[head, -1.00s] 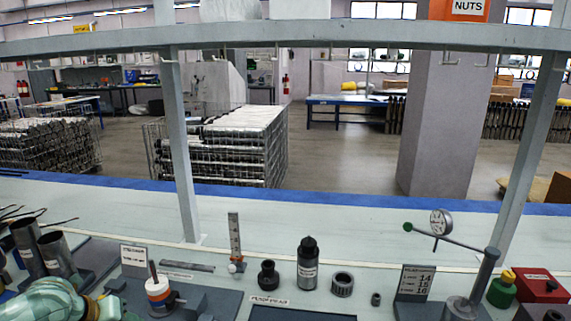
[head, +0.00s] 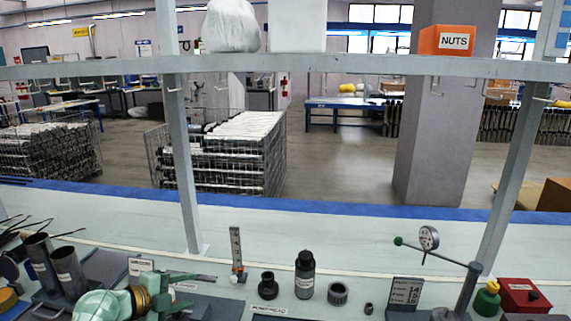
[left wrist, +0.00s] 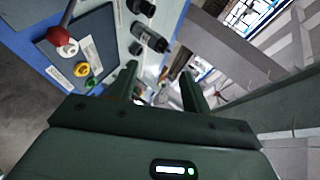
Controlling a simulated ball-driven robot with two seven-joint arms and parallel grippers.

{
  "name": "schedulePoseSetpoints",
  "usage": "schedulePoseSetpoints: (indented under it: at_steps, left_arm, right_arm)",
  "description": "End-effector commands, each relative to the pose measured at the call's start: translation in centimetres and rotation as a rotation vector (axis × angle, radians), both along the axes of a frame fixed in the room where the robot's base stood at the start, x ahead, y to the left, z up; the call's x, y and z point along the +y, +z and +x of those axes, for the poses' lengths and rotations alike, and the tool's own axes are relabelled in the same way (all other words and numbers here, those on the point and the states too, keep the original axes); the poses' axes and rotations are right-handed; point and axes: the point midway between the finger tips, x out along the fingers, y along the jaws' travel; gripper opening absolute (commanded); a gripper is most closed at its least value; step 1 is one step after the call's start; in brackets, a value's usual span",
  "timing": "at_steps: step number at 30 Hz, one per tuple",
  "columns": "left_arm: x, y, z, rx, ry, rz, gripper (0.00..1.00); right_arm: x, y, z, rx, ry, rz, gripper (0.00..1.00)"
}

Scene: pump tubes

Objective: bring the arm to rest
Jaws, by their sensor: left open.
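My left gripper (head: 207,292) is at the bottom left of the head view, its two green fingers apart and pointing right. Nothing shows between them. In the left wrist view its fingers (left wrist: 158,78) stand apart, with bench things beyond them. My right gripper is in neither view. Two grey metal tubes (head: 42,258) (head: 68,268) stand tilted in a dark holder at the left, behind my left arm. My gripper is apart from them and to their right.
A shelf beam (head: 330,67) and posts cross above. The rear bench strip is clear.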

Motion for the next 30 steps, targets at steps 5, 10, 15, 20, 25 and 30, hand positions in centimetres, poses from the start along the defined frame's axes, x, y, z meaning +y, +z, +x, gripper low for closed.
schedulePoseSetpoints:
  at_steps: [5,10,15,20,25,30]
  left_arm:
    - [3.8,-0.4,2.1,0.089,0.327,-0.125,0.48]
    - [7.8,1.1,3.9,0.068,0.636,-0.326,0.48]
    - [11.0,4.4,5.1,-0.054,0.843,-0.628,0.48]
    - [11.8,8.2,5.4,-0.166,0.849,-0.935,0.48]
    - [11.0,-3.7,2.0,0.024,0.954,-0.885,0.48]
    - [9.8,-16.2,-4.5,0.236,1.065,-0.796,0.48]
  right_arm:
    - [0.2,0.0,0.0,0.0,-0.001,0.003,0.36]
    - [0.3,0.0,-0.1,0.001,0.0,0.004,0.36]
    - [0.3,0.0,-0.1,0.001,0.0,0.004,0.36]
    - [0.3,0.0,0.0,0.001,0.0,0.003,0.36]
    - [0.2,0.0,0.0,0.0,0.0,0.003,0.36]
    - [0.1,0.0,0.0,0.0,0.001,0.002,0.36]
